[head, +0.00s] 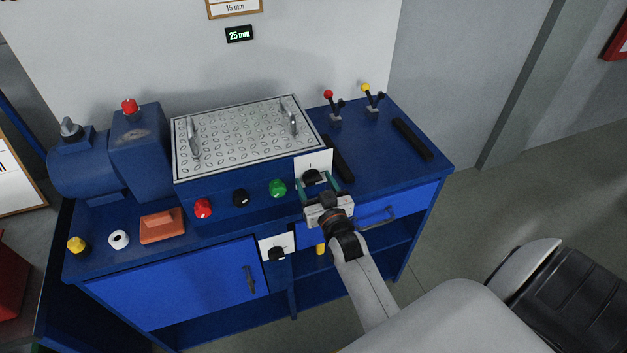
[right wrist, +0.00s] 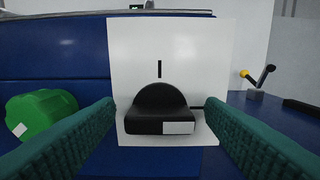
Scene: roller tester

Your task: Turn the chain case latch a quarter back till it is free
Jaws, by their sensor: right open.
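A black turn latch (head: 312,177) sits on a white plate (head: 315,160) on the front of the blue tester, right of the green button. In the right wrist view the latch (right wrist: 158,112) has a rounded back and a crosswise bar with a white patch at its right end; a black line marks the plate above it. My right gripper (head: 317,186) is open in front of it. Its green finger pads (right wrist: 160,122) stand left and right of the latch, with a gap visible on both sides. My left gripper is not in view.
A second black latch (head: 277,253) on a white plate sits lower, beside the blue door (head: 190,288). Green (head: 278,188), black (head: 241,197) and red (head: 203,208) knobs line the front. A patterned metal cover (head: 245,138) lies behind.

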